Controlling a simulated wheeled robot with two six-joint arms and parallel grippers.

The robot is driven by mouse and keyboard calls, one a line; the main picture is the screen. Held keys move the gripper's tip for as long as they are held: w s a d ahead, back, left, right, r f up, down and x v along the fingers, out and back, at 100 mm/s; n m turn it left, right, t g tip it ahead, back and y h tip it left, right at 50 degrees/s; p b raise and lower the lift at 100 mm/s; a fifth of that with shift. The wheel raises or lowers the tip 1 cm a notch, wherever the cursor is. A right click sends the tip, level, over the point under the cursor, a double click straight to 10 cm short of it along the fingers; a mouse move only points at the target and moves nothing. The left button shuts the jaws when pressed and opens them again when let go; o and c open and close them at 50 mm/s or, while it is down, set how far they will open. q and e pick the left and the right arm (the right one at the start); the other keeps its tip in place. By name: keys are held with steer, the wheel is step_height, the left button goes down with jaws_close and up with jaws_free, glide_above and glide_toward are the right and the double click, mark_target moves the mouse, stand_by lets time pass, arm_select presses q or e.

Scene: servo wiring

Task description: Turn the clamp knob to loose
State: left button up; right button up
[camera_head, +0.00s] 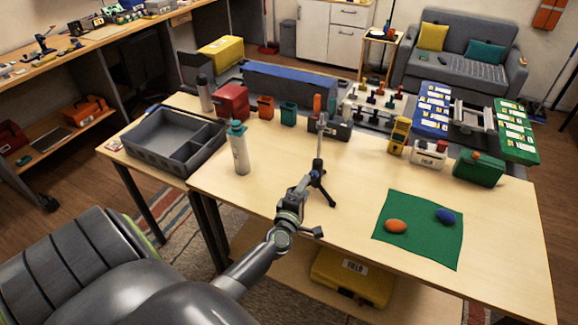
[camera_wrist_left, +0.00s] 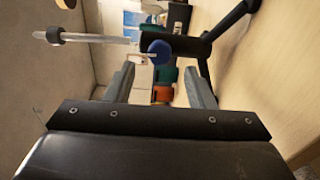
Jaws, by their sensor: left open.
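A small black tripod stand (camera_head: 318,165) with a thin upright post stands on the table, near its front edge. In the left wrist view, which is turned sideways, a round blue knob (camera_wrist_left: 159,50) sits on the stand's dark hub (camera_wrist_left: 185,45). I take it for the clamp knob; its setting cannot be read. My left gripper (camera_head: 300,190) is just in front of the stand. Its fingers (camera_wrist_left: 160,75) are open and empty, with the knob ahead between them. I cannot tell whether they touch it. In the head view, my gripper hides the knob.
A teal-capped bottle (camera_head: 239,150) and a grey divided tray (camera_head: 165,140) stand to the left. A green mat (camera_head: 420,245) with an orange and a blue item lies to the right. Coloured boxes line the back. The table between stand and mat is clear.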

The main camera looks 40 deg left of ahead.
arm_select(q)
steer(key=b+v, duration=0.2)
steer(key=v, duration=1.1)
steer(key=shift+s, duration=0.2)
steer(key=shift+d, duration=0.1)
steer(key=s+d+f+m+g+h+b, duration=0.1)
steer(key=s+f+m+g, duration=0.25)
steer(key=f, duration=0.65)
steer(key=s+d+f+m+g+h, duration=0.15)
steer(key=s+f+m, duration=0.3)
steer(key=f, duration=0.65)
steer(key=s+f+m+g+h+b, duration=0.1)
steer(key=s+f+m+g, duration=0.25)
steer(key=f, duration=0.65)
steer(key=s+f+m+g, duration=0.4)
steer(key=s+f, duration=0.3)
steer(key=s, duration=0.4)
steer(key=s+f+m+g, duration=0.3)
steer(key=s+f+m, duration=0.2)
steer(key=s, duration=0.7)
step_height(320, 180, down, 2)
steer(key=shift+f+g+b, duration=0.25)
steer(key=shift+g+b, duration=0.1)
steer(key=shift+b, duration=0.05)
steer(key=shift+s+h, duration=0.1)
steer(key=shift+h, duration=0.15)
